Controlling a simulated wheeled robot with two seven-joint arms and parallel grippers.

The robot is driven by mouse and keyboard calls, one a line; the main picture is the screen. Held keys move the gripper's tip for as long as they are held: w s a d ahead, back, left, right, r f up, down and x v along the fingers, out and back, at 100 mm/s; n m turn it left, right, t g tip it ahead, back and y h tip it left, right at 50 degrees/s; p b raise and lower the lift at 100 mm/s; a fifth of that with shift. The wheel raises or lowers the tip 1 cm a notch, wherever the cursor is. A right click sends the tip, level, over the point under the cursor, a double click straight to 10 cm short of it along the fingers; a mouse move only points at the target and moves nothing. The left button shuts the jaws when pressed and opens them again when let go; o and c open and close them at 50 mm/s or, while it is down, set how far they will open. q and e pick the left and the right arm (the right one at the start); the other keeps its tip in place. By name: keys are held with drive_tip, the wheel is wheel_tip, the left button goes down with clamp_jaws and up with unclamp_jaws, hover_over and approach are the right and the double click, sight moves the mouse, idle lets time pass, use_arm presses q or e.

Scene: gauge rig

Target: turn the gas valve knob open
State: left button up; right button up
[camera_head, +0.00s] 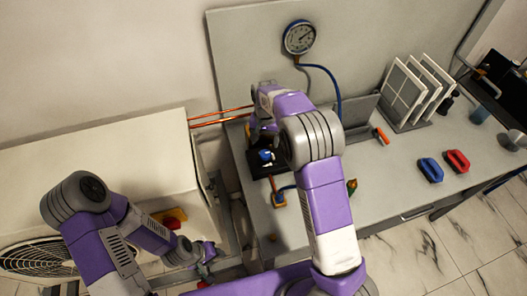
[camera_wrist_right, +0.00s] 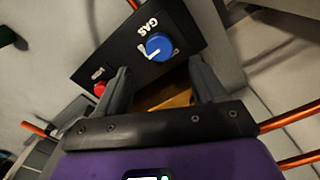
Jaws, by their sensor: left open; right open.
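The gas valve knob (camera_wrist_right: 158,46) is round and blue with a white pointer mark. It sits on a black panel (camera_wrist_right: 120,53) lettered GAS. The knob also shows in the head view (camera_head: 265,155), partly behind my right arm. My right gripper (camera_wrist_right: 160,68) is open, its two fingers reaching toward the panel on either side below the knob. The knob is ahead of the fingertips, and I see no contact. My left gripper (camera_head: 206,262) is open and empty, low beside the white fan unit (camera_head: 120,155), away from the knob.
A smaller red knob (camera_wrist_right: 99,88) is on the same panel, close to one right finger. Copper pipes (camera_head: 220,117) run to the left. A gauge (camera_head: 299,37) with a blue hose hangs behind. Blue (camera_head: 430,169) and red (camera_head: 457,161) handled items lie on the bench.

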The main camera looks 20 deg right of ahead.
sight(265, 154)
drive_tip(key=shift+s+f+b, duration=0.15)
drive_tip(key=shift+f+b, duration=0.15)
drive_tip(key=shift+f, duration=3.3)
drive_tip(key=c, duration=1.1)
drive_tip(key=shift+o, duration=0.2)
